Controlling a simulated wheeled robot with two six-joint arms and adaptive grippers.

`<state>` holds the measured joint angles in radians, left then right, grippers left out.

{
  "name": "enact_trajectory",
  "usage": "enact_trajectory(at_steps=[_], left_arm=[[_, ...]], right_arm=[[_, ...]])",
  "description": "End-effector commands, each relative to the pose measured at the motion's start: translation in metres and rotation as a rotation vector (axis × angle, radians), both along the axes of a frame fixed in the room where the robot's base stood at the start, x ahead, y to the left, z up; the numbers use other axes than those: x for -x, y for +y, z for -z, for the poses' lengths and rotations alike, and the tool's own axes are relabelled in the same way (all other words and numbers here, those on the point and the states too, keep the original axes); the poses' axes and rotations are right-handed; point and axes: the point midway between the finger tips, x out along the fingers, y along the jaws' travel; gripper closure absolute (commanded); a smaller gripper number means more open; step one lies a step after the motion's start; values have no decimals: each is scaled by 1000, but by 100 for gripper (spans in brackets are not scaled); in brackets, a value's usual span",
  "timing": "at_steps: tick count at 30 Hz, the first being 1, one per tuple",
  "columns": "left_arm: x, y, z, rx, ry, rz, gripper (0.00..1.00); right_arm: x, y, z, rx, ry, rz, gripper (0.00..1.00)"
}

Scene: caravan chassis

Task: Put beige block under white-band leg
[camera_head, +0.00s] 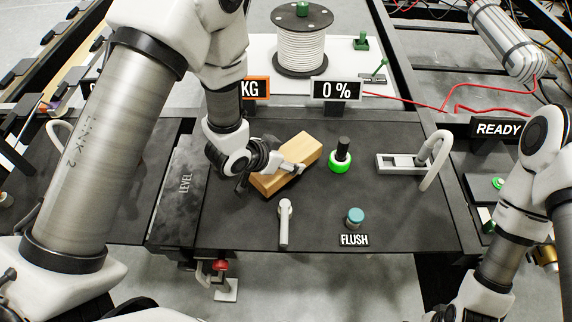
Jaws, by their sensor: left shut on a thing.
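The beige block (300,152) is a light wooden bar lying at a slant over the dark worktop in the middle of the view. My left gripper (287,171) reaches in from the left and is shut on the block, covering part of its near side. Whether the block touches the worktop is hard to tell. A short leg (227,287) with a red knob and a pale foot plate shows below the worktop's front edge. I cannot make out a white band on it. My right arm is at the right, and its gripper is out of view.
The dark worktop (420,228) carries a green-ringed black knob (341,157), a grey lever (284,222), a teal button (354,217) with a FLUSH label and a white curved handle (438,157). A LEVEL panel (184,195) is at left. Behind stands a cable spool (300,45).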

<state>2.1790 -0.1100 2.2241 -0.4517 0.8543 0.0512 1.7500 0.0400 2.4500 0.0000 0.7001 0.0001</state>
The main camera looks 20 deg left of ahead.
Motion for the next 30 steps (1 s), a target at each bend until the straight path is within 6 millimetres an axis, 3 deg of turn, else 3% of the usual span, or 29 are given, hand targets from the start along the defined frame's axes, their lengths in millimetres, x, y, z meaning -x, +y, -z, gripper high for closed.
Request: enact_trajectory(at_steps=[3,6,11,17,24,30], left_arm=[[-1,0,-35,-1,-8,1,83],[-1,0,-55,0,-7,0,83],[0,0,-69,0,-2,-1,83],[3,7,-47,14,18,-134,83],[17,38,-6,3,8,-460,83],[19,45,-3,-1,-3,-508,83]], right_arm=[[0,0,0,0,0,0,22],[0,0,-1,0,0,0,22],[0,0,-1,0,0,0,22],[0,0,-1,0,0,0,22],[0,0,-2,0,0,0,22],[0,0,-2,0,0,0,22]])
